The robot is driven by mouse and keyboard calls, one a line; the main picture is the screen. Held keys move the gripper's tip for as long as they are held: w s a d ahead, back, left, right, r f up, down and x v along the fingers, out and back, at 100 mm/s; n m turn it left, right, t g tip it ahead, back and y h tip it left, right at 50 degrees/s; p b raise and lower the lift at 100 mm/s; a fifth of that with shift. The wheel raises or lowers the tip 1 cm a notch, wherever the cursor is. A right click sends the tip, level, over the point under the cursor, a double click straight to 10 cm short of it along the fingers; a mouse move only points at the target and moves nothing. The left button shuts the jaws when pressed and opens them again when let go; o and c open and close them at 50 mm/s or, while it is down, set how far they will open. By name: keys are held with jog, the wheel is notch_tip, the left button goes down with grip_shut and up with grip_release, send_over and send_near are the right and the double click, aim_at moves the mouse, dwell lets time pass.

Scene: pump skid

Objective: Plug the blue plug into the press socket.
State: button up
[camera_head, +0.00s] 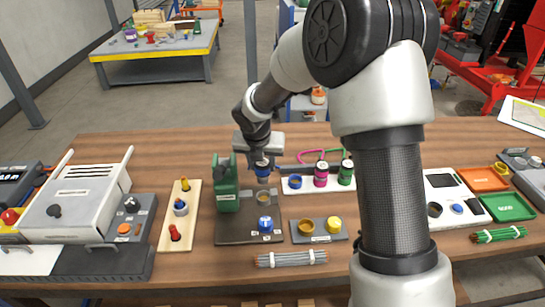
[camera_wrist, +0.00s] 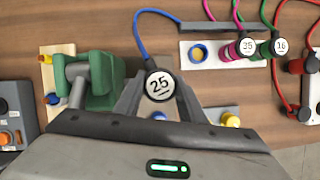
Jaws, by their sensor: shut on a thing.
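My gripper (camera_head: 262,163) is shut on the blue plug (camera_wrist: 159,86), whose round white cap reads 25. A blue cable runs up from it in the wrist view. In the head view the blue plug (camera_head: 262,171) hangs below the fingers, roughly upright, beside the green press (camera_head: 227,188). The press also shows left of my fingers in the wrist view (camera_wrist: 100,82). A round brass-coloured fitting (camera_head: 263,197) on the dark press base (camera_head: 233,232) shows just below the plug; the plug looks apart from it. A blue knob-like part (camera_head: 265,224) stands nearer on that base.
A white strip (camera_head: 306,186) behind right has an empty blue-ringed socket (camera_head: 293,182), a pink plug (camera_head: 320,174) and a green plug (camera_head: 346,173). A wooden board (camera_head: 180,230) stands left. A grey block (camera_head: 330,236) with brass and yellow parts lies front right.

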aim_at(263, 176)
jog(key=shift+f+b, duration=2.6)
jog(key=shift+f, duration=0.1)
jog(key=shift+w+r, duration=0.1)
jog(key=shift+r, duration=0.05)
jog(key=shift+p, duration=0.65)
jog(key=shift+f+b, duration=0.95)
jog(key=shift+f, duration=0.85)
jog(key=o, duration=1.2)
jog(key=p+v, duration=0.4)
jog(key=v, duration=1.3)
jog(key=shift+r, duration=0.25)
